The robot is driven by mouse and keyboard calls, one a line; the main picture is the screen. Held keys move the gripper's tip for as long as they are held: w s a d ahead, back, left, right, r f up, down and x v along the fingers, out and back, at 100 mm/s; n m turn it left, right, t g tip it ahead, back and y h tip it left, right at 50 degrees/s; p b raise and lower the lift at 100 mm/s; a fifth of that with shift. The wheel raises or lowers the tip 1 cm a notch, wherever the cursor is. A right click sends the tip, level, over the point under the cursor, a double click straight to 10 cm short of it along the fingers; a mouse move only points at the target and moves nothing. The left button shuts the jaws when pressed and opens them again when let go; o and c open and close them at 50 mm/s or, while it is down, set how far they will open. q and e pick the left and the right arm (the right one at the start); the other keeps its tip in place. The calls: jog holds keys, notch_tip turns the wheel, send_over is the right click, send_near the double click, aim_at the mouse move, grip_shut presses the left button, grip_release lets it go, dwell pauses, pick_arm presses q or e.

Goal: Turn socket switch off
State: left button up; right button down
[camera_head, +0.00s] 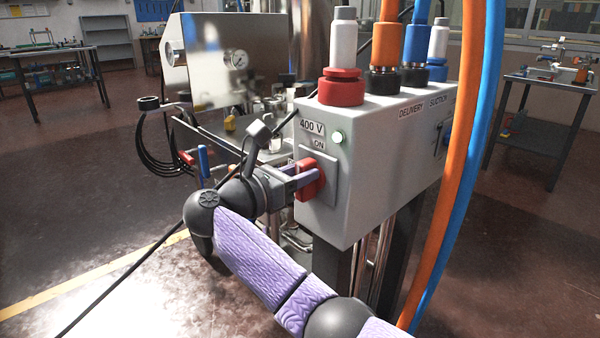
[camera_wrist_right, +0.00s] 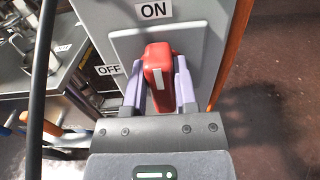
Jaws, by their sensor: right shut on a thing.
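The red switch handle (camera_head: 308,179) sits on a square plate (camera_head: 327,174) on the end face of the grey socket box (camera_head: 378,165). An ON label is above it in the head view. In the wrist view the red handle (camera_wrist_right: 158,70) stands roughly upright, its white stripe toward the ON label (camera_wrist_right: 154,10); the OFF label (camera_wrist_right: 109,70) is at its left. My right gripper (camera_head: 301,181) is shut on the handle, with one lilac finger on each side, as the wrist view also shows (camera_wrist_right: 159,88). My left gripper is not in view.
Orange (camera_head: 467,150) and blue (camera_head: 485,140) hoses hang in front of the box's right end. Plugs, including a red one (camera_head: 341,88), stand on its top. A machine with a metal panel (camera_head: 222,55) is behind. A black cable runs past my right wrist.

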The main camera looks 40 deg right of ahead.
jog(key=shift+n, duration=0.6)
jog(key=n+p, duration=0.1)
jog(key=n, duration=0.2)
jog(key=shift+w+a+p, duration=0.1)
jog(key=shift+w+p, duration=0.2)
jog(key=shift+p, duration=0.05)
jog(key=n, duration=0.2)
jog(key=shift+w+f+n+p, duration=0.1)
jog(key=shift+w+n+p, duration=0.1)
jog(key=shift+n+p, duration=0.2)
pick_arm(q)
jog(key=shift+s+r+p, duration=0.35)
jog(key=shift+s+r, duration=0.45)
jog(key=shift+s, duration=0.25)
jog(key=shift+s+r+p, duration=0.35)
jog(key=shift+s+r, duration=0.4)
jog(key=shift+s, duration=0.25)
pick_arm(e)
jog(key=shift+w+f+n, duration=0.15)
jog(key=shift+f+n, duration=0.1)
jog(key=shift+n, duration=1.55)
jog(key=shift+w+f+n, duration=0.1)
jog(key=shift+f+n, duration=0.2)
jog(key=shift+n, duration=1.5)
jog(key=shift+w+f+n, duration=0.15)
jog(key=shift+f+n, duration=0.1)
jog(key=shift+n, duration=1.85)
